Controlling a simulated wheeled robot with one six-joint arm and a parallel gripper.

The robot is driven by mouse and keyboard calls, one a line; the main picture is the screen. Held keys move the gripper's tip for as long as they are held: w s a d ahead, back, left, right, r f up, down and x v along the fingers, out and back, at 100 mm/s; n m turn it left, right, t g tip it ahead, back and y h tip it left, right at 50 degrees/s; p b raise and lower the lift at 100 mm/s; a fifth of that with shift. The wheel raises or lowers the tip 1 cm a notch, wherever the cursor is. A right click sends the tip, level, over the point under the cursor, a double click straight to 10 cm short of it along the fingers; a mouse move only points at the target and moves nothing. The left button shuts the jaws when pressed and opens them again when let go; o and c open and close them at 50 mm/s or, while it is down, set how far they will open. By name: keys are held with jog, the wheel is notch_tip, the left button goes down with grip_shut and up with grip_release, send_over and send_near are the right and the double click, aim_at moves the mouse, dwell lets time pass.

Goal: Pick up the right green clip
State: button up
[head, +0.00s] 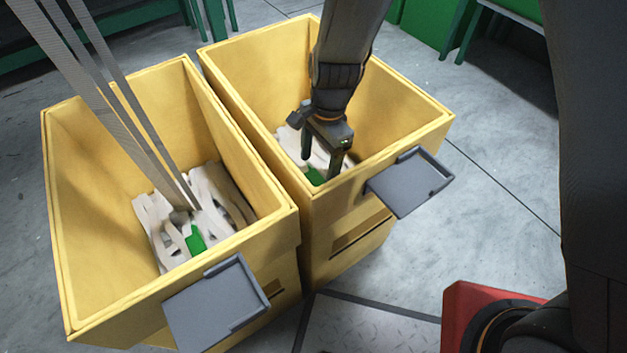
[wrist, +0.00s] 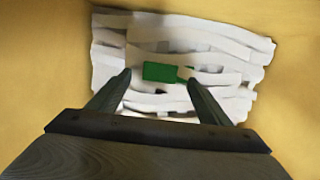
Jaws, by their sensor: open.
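The right green clip (head: 315,176) lies on a heap of white webbing (head: 292,141) inside the right yellow bin (head: 262,62). In the wrist view the green clip (wrist: 160,72) shows between and beyond my fingertips, with white webbing (wrist: 200,42) around it. My gripper (head: 322,168) reaches down into the right bin, over the clip. It is open and empty, and its two fingers (wrist: 158,78) stand on either side of the clip. I cannot tell the exact height above it. Another green clip (head: 195,239) lies on white webbing in the left yellow bin (head: 62,220).
Grey trays hang on the bin fronts, one on the right bin (head: 410,182) and one on the left bin (head: 218,303). Grey straps (head: 130,110) run down into the left bin. The bin walls stand close around my gripper. Open floor (head: 480,230) lies to the right.

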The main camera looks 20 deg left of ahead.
aim_at(316, 179)
jog(key=f+b, duration=0.1)
jog(key=f, duration=0.1)
jog(key=f+b, duration=0.1)
jog(key=f, duration=0.1)
jog(key=shift+s+a, duration=0.15)
jog(key=shift+s, duration=0.05)
jog(key=shift+r, duration=0.1)
jog(key=c, duration=1.1)
jog(key=shift+c, duration=0.2)
jog(key=shift+r, duration=0.1)
